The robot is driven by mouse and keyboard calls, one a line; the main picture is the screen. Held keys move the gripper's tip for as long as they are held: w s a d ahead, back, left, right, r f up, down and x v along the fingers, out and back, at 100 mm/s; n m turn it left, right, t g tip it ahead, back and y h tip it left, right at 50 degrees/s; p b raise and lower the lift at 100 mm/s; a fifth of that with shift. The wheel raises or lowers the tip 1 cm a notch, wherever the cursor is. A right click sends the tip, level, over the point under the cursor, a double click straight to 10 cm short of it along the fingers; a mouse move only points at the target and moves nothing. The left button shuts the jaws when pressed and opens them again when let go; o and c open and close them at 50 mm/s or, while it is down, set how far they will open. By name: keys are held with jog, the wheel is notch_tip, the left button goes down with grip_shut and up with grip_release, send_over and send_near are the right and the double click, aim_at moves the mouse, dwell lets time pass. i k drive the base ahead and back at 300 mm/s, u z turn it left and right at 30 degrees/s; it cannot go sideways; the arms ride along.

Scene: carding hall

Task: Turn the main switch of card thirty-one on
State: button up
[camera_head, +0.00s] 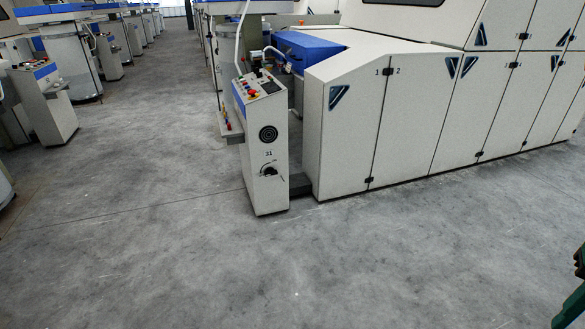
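The control pillar (264,195) of card 31 stands in the middle of the view, a narrow white cabinet marked 31 on its front. The main switch (269,171) is a black rotary knob low on that front, below the number. Small markings sit around the knob, too small to read, so I cannot tell its position. A round black grille (268,134) is above the number. The sloped top panel bears a red button (254,93), other small buttons and a dark screen. My gripper is not clearly in view.
The large white machine (345,135) with doors stands right behind the pillar. Similar pillars and machines line the left, including one pillar (47,110). The grey floor (200,270) in front is clear. A dark green part shows at the lower right edge, cut off.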

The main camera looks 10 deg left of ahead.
aim_at(269, 171)
jog(key=u, duration=0.1)
jog(key=i, duration=1.25)
jog(key=u, duration=0.5)
jog(key=i, duration=0.9)
jog(key=u, duration=0.3)
